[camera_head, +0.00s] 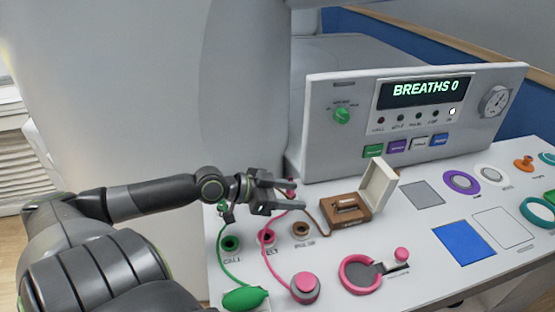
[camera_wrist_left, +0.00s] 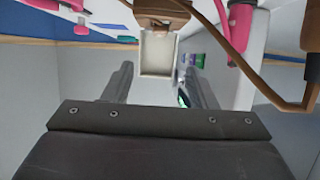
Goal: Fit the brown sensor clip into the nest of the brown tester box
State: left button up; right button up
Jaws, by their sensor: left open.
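The brown tester box (camera_head: 345,219) stands on the white console top with its cream lid (camera_head: 378,185) open. A brown piece that looks like the sensor clip (camera_head: 347,204) sits in the box's dark recess; I cannot tell how deep it sits. A brown cable (camera_head: 320,217) runs to the box. My left gripper (camera_head: 299,195) is open and empty, just left of the box and apart from it. In the left wrist view the box (camera_wrist_left: 163,12) and its lid (camera_wrist_left: 157,55) show beyond the open fingers (camera_wrist_left: 158,82). My right gripper is not in view.
A brown socket (camera_head: 301,228), a pink socket and a green socket (camera_head: 230,243) lie in front of the gripper. Pink and green cables hang close by. A pink ring (camera_head: 359,275) lies in front. The console (camera_head: 330,140) with its "BREATHS 0" display (camera_head: 420,91) rises behind.

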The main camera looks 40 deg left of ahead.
pick_arm(q)
jog(key=shift+v, duration=1.6)
